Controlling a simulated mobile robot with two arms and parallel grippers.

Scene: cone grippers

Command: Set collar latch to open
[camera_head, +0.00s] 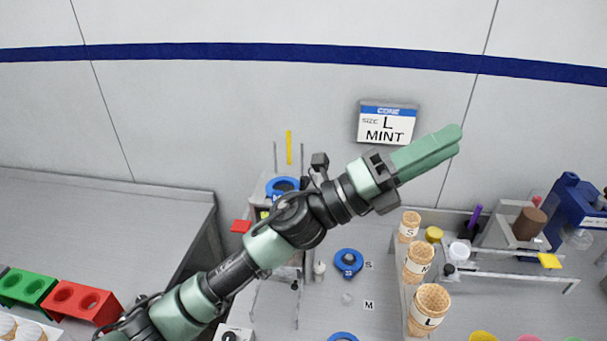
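My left gripper (428,152) is raised in front of the back wall, pointing up and right. Its two green fingers lie together with nothing visible between them. A blue ring-shaped collar (283,183) sits on a stand left of my arm, partly hidden by it. Another blue collar (348,262) lies on the bench by the S label, below my arm. A third blue piece (342,337) is cut off by the bottom edge. A red tab (241,226) shows left of the stand. I cannot tell which part is the collar latch or how it is set. My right gripper is not in view.
A sign (387,123) on the wall reads cone size L, mint. Waffle cones S (409,226), M (418,262) and L (428,308) stand in a rack at right. Red (80,302) and green (26,288) holders are at lower left. A blue machine (577,207) stands far right.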

